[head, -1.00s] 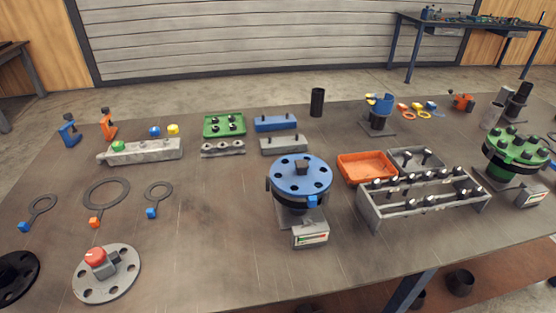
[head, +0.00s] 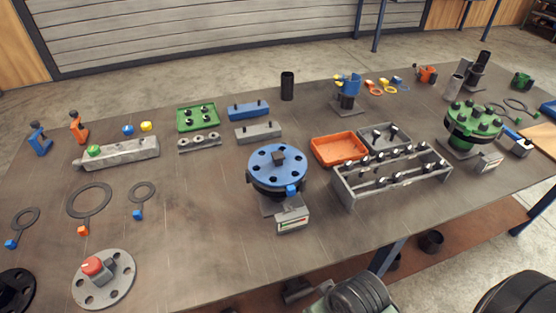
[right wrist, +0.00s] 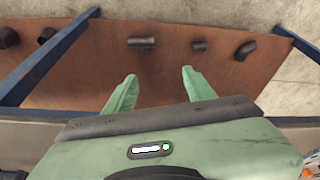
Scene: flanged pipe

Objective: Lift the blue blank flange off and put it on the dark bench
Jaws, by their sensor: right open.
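The blue blank flange (head: 265,178) is a round plate with several dark bolt holes, a dark square knob on top and a small blue tab at its rim. It sits on a dark lower flange on a short stand in the middle of the dark bench (head: 200,235). My right gripper (right wrist: 159,82) shows in the right wrist view with two green fingers apart and nothing between them. Below it is a brown lower shelf (right wrist: 168,82), and the flange is not in that view. My left gripper is not in view.
A gauge box (head: 292,220) stands in front of the flange. An orange tray (head: 338,150) and a grey bolt rack (head: 392,180) lie to its right. A grey disc with a red knob (head: 103,279) lies front left. Bare bench lies between disc and flange.

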